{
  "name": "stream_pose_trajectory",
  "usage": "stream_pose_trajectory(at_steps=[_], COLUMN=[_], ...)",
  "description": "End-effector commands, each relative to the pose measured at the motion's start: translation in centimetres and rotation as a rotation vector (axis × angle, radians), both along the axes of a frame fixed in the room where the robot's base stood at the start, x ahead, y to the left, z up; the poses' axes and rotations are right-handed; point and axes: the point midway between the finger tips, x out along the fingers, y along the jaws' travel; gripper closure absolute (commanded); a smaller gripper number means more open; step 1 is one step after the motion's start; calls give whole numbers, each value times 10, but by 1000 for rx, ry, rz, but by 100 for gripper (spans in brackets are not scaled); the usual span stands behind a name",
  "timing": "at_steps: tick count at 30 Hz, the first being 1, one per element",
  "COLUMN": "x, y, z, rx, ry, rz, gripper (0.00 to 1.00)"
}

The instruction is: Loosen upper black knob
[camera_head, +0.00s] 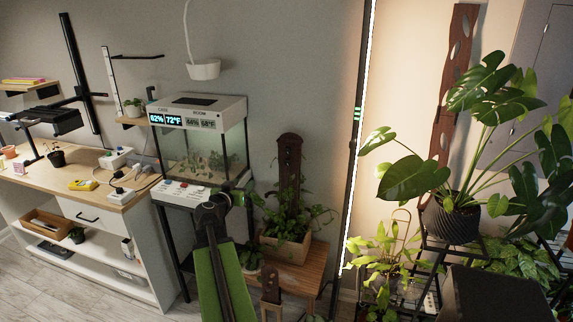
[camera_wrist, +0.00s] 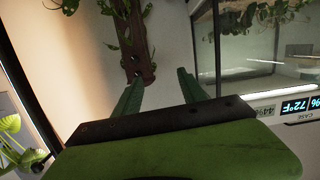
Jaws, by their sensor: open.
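I cannot clearly make out the upper black knob in either view. A black upright post (camera_head: 80,72) with a black side arm stands against the wall at the far left of the head view, but any knob on it is too small to tell. My gripper (camera_wrist: 160,75) is open, its two green fingers apart with nothing between them. In the head view my arm rises in front of the glass case, and the gripper is partly hidden behind the arm. The wrist view looks upside down at bare wall between the case and a dark wooden plank (camera_wrist: 135,40).
The glass case (camera_head: 200,155) with its lit display stands on a black stand. A potted plant with the wooden plank (camera_head: 290,165) sits on a low wooden stool (camera_head: 296,275) to its right. A desk (camera_head: 80,180) stands left. Large plants crowd the right.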

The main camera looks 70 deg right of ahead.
Motion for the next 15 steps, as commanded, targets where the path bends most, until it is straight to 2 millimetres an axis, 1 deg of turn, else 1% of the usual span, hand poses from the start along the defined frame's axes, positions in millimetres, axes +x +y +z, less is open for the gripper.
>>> stream_pose_trajectory(at_steps=[1,3,6,9,13,15], x=[-29,-57,-80,-87,-86,-85], y=[-28,-52,-69,-75,-79,-88], z=[1,11,18,22,23,23], rx=[-56,-117,-160,-174,-174,-174], ry=[-23,-47,-64,-70,-71,-71], rz=[-20,-22,-17,-13,-12,-13], gripper=[51,51,51,51,51,51])
